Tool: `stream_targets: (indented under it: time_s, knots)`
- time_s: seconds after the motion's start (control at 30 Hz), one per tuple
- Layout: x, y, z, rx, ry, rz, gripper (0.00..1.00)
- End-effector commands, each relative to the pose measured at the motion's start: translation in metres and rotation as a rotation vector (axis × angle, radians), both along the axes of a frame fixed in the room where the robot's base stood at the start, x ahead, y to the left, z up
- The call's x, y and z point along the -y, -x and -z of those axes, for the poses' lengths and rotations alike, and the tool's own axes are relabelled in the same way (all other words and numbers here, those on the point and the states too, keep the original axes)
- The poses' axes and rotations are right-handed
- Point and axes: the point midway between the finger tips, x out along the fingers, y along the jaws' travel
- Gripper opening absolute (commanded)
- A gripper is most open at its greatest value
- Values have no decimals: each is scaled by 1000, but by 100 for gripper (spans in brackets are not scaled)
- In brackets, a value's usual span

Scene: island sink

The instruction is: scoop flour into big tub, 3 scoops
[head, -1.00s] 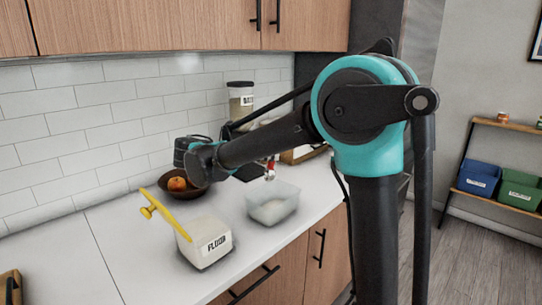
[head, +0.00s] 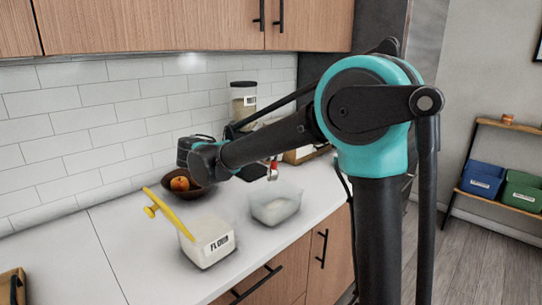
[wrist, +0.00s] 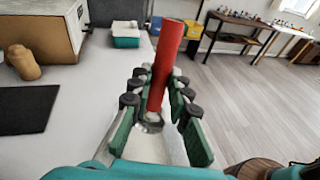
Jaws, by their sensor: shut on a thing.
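The flour tub (head: 208,248), pale with a FLOUR label, stands on the counter at lower middle in the head view. A yellow long-handled tool (head: 172,212) leans up out of it to the left. A big translucent tub (head: 275,213) stands to its right, with something whitish low inside. My gripper (wrist: 160,112) is shut on a red-handled tool (wrist: 165,62) with a metal end, between green finger pads. In the head view the red tool (head: 272,169) hangs just above and behind the translucent tub. My arm hides most of the gripper there. What its metal end carries cannot be told.
A dark bowl with orange fruit (head: 180,184) and a dark appliance stand behind the flour tub. A lidded jar (head: 243,100) stands near the wall. The wrist view shows a brown box (wrist: 40,28), a wooden object (wrist: 22,62) and a dark mat (wrist: 27,108) on the left.

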Motion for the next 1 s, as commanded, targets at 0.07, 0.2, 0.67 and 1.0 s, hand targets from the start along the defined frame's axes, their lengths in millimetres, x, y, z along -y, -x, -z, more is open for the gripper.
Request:
stream_targets:
  time_s: [0.07, 0.2, 0.67, 1.0]
  knots:
    - [0, 0, 0, 0, 0, 0, 0]
    - [0, 0, -1, 0, 0, 0, 0]
    - [0, 0, -37, 0, 0, 0, 0]
    - [0, 0, -40, 0, 0, 0, 0]
